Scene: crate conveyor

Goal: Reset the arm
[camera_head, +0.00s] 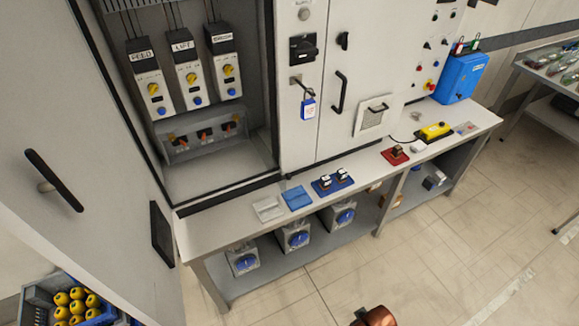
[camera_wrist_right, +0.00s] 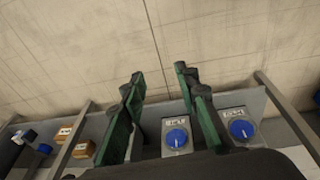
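My right gripper (camera_wrist_right: 160,88) shows in the right wrist view, with two green-padded fingers spread apart and nothing between them. Behind the fingers are the floor and a low shelf. Boxes with blue knobs stand on that shelf; one box (camera_wrist_right: 177,138) appears between the fingers, at a depth I cannot tell. In the head view, neither gripper shows. A copper-coloured rounded part (camera_head: 376,316) is cut off at the bottom edge, probably part of my arm. My left gripper is in no view.
An open cabinet (camera_head: 297,110) stands behind a grey bench (camera_head: 226,226) holding blue and red trays, a yellow control box (camera_head: 434,131) and a blue case (camera_head: 459,77). A crate of yellow items (camera_head: 35,297) is at lower left. The floor in front is clear.

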